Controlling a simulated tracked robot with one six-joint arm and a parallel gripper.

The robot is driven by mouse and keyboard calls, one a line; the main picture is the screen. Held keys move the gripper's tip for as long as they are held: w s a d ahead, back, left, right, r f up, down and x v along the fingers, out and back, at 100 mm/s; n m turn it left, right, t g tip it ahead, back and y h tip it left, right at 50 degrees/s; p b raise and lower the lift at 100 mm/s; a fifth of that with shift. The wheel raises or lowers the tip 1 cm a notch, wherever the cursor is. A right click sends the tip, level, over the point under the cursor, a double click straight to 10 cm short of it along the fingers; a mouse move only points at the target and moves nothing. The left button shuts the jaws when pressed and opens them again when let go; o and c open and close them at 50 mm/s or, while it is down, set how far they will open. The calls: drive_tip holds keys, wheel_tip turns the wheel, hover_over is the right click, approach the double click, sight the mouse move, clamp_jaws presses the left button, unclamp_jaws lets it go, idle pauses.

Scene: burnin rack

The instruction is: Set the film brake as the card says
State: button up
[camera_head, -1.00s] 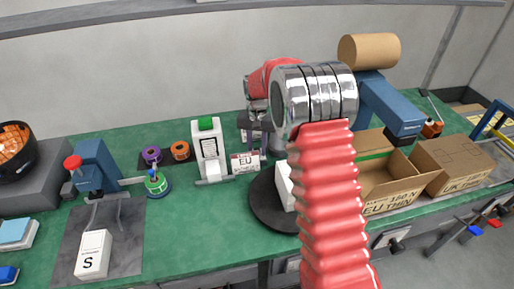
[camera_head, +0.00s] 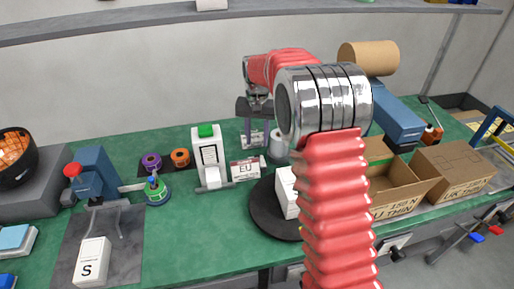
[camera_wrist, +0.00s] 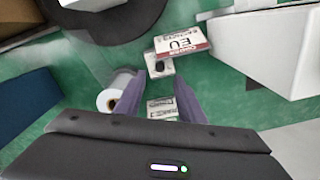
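A small card (camera_head: 248,169) lettered EU stands on the green bench beside a white device with a green top (camera_head: 210,157); its smaller line is unreadable. The card also shows in the wrist view (camera_wrist: 181,41). A blue stand (camera_head: 392,112) carries a brown roll (camera_head: 368,58), and a lever with an orange base (camera_head: 432,132) is beside it. I cannot tell which part is the film brake. My gripper (camera_head: 256,136) is above the back of the bench, behind the card. In the wrist view its purple fingers (camera_wrist: 158,98) are apart and empty, with a small printed label (camera_wrist: 162,108) below between them.
A white roll (camera_wrist: 116,92) is beside the fingers. A dark turntable (camera_head: 266,217) bears a white box (camera_head: 286,191). A blue press with a red knob (camera_head: 95,172) and a box marked S (camera_head: 91,262) are left.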

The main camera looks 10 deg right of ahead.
sight(257, 156)
wheel_tip(257, 156, up, 6)
drive_tip(key=shift+f, duration=0.15)
idle(0.4)
drive_tip(key=n, duration=0.2)
drive_tip(key=r+n, duration=0.1)
drive_tip(key=shift+n, duration=0.4)
drive_tip(key=shift+f, duration=0.15)
wheel_tip(257, 156, down, 14)
drive_tip(key=shift+r, duration=0.2)
idle(0.4)
drive_tip(key=shift+c, duration=0.2)
clamp_jaws()
